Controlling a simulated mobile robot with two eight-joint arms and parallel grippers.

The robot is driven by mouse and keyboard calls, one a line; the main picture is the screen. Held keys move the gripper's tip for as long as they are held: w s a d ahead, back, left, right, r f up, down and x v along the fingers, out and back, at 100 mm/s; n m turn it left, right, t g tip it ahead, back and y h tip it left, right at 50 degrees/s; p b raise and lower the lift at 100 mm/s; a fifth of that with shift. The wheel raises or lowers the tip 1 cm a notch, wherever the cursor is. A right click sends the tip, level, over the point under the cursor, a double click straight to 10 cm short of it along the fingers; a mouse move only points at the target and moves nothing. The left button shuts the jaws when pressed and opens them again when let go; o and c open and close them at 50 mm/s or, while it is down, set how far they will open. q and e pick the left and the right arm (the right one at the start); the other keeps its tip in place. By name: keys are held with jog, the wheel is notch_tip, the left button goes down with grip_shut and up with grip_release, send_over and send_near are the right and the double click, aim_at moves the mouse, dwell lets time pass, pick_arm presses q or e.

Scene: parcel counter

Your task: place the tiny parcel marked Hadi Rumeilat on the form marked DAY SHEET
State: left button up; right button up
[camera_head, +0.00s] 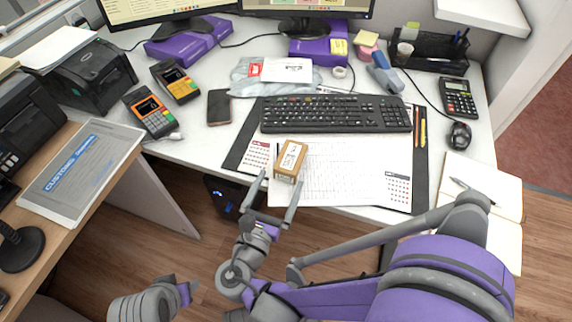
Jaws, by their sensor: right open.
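A small brown cardboard parcel (290,160) with a pale label stands at the left end of a white lined form (345,175) on the desk pad. It appears to rest on the form's left part; the writing on both is too small to read. My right gripper (280,188) is open and empty at the desk's front edge. Its two fingers point toward the parcel, one on each side of its near end, and do not hold it. Part of my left gripper (184,292) shows low at the left, away from the desk; its fingers are not clear.
A black keyboard (336,114) lies behind the form. Two card terminals (152,112) and a phone (219,106) stand to the left. A mouse (459,135), a calculator (458,97) and an open notebook (480,188) are to the right. The form's middle is clear.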

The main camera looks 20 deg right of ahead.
jog(key=shift+v, duration=1.5)
